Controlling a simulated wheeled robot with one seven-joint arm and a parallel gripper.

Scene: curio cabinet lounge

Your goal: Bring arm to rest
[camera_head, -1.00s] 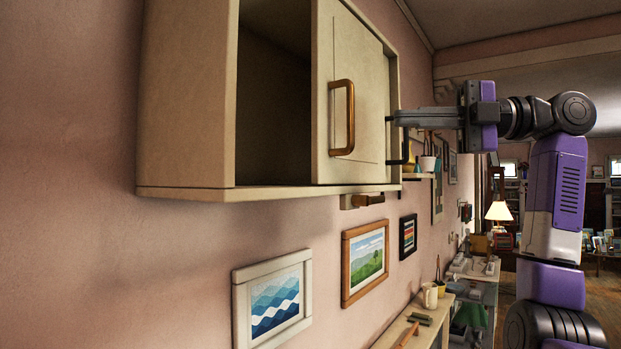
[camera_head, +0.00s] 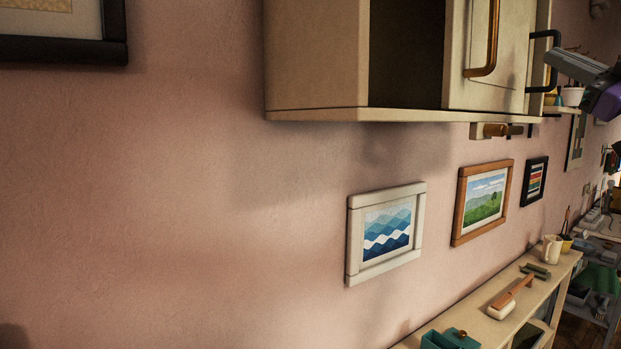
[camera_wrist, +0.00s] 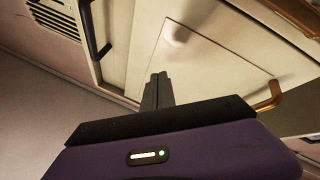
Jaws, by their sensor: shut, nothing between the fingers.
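My gripper (camera_head: 553,57) is at the right edge of the head view, by the right end of the cream wall cabinet (camera_head: 318,88). Its grey fingers are closed together and hold nothing. In the wrist view the fingers (camera_wrist: 158,80) point up toward a cream cabinet panel (camera_wrist: 190,62). The fingertips overlap the black handle (camera_head: 556,40) in the head view; I cannot tell whether they touch it. In the wrist view the black handle (camera_wrist: 92,32) lies left of the fingers, apart from them. Most of my arm is outside the head view.
The cabinet's left part is open and dark (camera_head: 405,50); its door has a brass handle (camera_head: 490,45). Framed pictures (camera_head: 386,233) hang below. A low shelf (camera_head: 480,318) at lower right holds a brush, a mug and a teal box.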

